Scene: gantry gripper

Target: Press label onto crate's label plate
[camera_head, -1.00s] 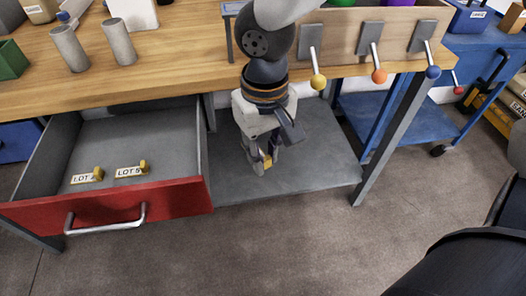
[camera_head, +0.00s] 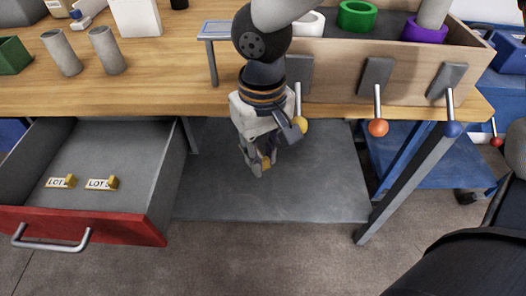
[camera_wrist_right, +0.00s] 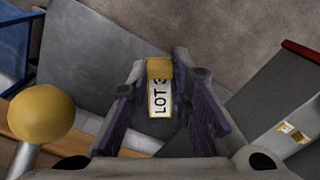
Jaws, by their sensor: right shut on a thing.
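My right gripper (camera_head: 258,166) hangs at the bench's front edge, above the grey lower shelf. It is shut on a white label (camera_wrist_right: 160,101) with a yellow grip tab (camera_wrist_right: 160,69). The label reads LOT; its last character is partly hidden. A wooden crate (camera_head: 335,62) stands on the bench, up and to the right of the gripper, with white, green and purple rings in it. Grey plates with ball-ended levers are on its front. I cannot tell which surface is its label plate. My left gripper is not in view.
A yellow lever ball (camera_head: 301,125) is close beside my right gripper; an orange ball (camera_head: 378,127) and a blue ball (camera_head: 452,129) are further right. The open red-fronted drawer (camera_head: 85,224) holds two LOT labels. A small stand (camera_head: 218,29) is left of the crate.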

